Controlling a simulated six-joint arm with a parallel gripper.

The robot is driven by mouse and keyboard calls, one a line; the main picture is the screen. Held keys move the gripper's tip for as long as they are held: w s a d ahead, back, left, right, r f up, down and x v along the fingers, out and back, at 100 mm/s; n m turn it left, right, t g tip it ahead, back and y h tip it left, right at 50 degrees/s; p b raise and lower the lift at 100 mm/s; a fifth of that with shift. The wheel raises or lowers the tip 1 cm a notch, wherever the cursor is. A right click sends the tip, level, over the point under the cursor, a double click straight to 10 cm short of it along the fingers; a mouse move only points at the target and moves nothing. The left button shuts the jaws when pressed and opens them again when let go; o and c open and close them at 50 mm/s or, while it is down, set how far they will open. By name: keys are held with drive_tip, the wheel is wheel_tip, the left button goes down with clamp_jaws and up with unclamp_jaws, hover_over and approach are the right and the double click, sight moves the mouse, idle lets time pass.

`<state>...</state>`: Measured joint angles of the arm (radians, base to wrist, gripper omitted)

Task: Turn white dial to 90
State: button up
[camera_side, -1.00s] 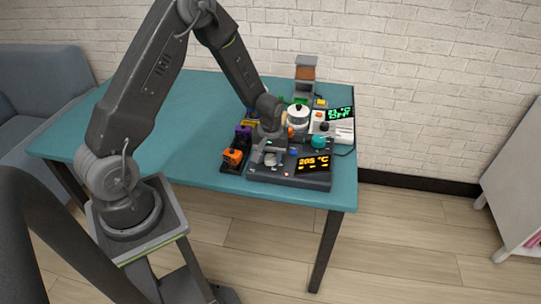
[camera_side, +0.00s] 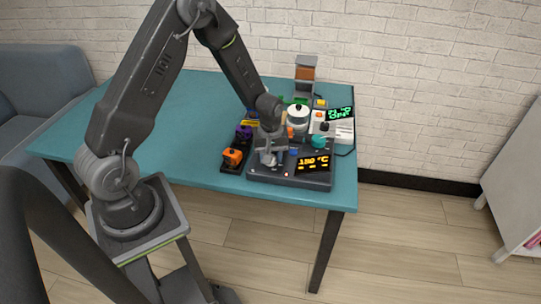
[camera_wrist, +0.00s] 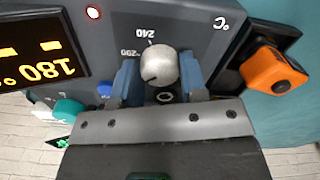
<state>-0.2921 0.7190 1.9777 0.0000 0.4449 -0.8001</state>
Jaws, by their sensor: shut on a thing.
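The white dial (camera_wrist: 158,66) is a pale round knob with a dark pointer mark on the dark grey control box (camera_side: 257,175). My gripper (camera_wrist: 161,76) is shut on the dial, one blue-grey finger on each side. In the side view my gripper (camera_side: 268,159) is over the left part of the box and hides the dial. The box's orange display (camera_wrist: 40,50) appears upside down in the wrist view and seems to read 180.
An orange knob (camera_side: 232,156) and a purple knob (camera_side: 243,131) stand on a black strip left of the box. The left of the teal table (camera_side: 180,120) is clear.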

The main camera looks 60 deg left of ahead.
drive_tip(key=o, duration=0.9)
drive_tip(key=shift+r, duration=0.15)
wheel_tip(320, 180, up, 14)
drive_tip(key=shift+f, duration=0.2)
drive_tip(key=s+d+r+m+t, duration=0.3)
drive_tip(key=s+d+r+m, duration=0.3)
drive_tip(key=r, duration=0.5)
drive_tip(key=s+d+r+m+t, duration=0.1)
drive_tip(key=s+d+m, duration=0.1)
drive_tip(key=s, duration=0.2)
drive_tip(key=s+d+r+m, duration=0.1)
drive_tip(key=s+r+m, duration=0.1)
drive_tip(key=s, duration=0.2)
drive_tip(key=s+d+r+m+t, duration=0.1)
drive_tip(key=s+d+r+m, duration=0.1)
drive_tip(key=s, duration=0.3)
drive_tip(key=shift+d+m+t, duration=0.3)
